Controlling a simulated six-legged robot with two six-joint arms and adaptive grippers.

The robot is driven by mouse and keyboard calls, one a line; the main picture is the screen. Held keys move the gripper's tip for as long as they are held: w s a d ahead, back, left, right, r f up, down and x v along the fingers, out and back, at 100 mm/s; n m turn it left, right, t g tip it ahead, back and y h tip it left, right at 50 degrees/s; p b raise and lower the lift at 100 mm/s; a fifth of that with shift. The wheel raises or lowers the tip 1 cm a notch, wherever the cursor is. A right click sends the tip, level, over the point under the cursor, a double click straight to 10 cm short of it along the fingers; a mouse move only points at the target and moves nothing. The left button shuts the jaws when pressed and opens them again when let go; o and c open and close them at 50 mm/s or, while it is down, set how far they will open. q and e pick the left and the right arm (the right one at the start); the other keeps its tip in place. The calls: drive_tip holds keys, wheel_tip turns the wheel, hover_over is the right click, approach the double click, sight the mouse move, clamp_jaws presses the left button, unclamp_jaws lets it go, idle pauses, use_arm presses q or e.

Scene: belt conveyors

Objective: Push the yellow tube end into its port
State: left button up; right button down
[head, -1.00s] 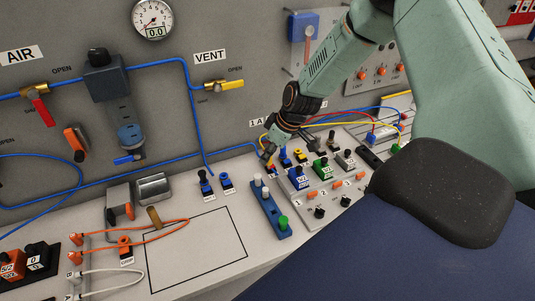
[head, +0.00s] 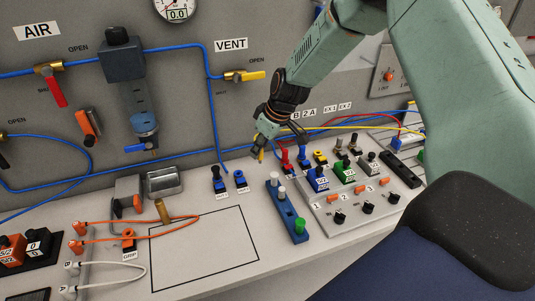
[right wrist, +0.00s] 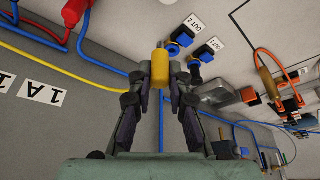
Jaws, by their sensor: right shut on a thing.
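My right gripper (head: 262,146) is shut on the yellow tube end (head: 261,155), held near the panel's foot, left of the red and blue tube ends. In the right wrist view the yellow tube end (right wrist: 160,72) sits between the fingers of my right gripper (right wrist: 160,78). The yellow tube (head: 370,129) runs off to the right. A yellow fitting (head: 320,157) stands on the bench right of the blue tube end; I cannot tell for sure that it is the port. The held end is apart from it. My left gripper is not in view.
A red tube end (head: 286,160) and a blue one (head: 302,154) stand close on the right. Two blue fittings (head: 240,179) stand to the left. A blue valve block (head: 286,212) and the switch box (head: 340,205) are in front. The outlined bench area (head: 205,250) is clear.

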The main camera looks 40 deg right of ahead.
drive_tip(key=w+a+b, duration=0.3)
drive_tip(key=w+a, duration=0.1)
drive_tip(key=w, duration=0.1)
drive_tip(key=shift+a+f+b, duration=0.15)
drive_tip(key=shift+a+b, duration=0.15)
drive_tip(key=shift+a, duration=0.05)
idle(0.4)
drive_tip(key=shift+s, duration=0.1)
drive_tip(key=b, duration=0.4)
hover_over(238, 175)
drive_tip(key=f, duration=0.2)
drive_tip(key=w+f, duration=0.1)
drive_tip(key=f, duration=0.1)
drive_tip(key=shift+d, duration=0.2)
drive_tip(key=shift+f, duration=0.15)
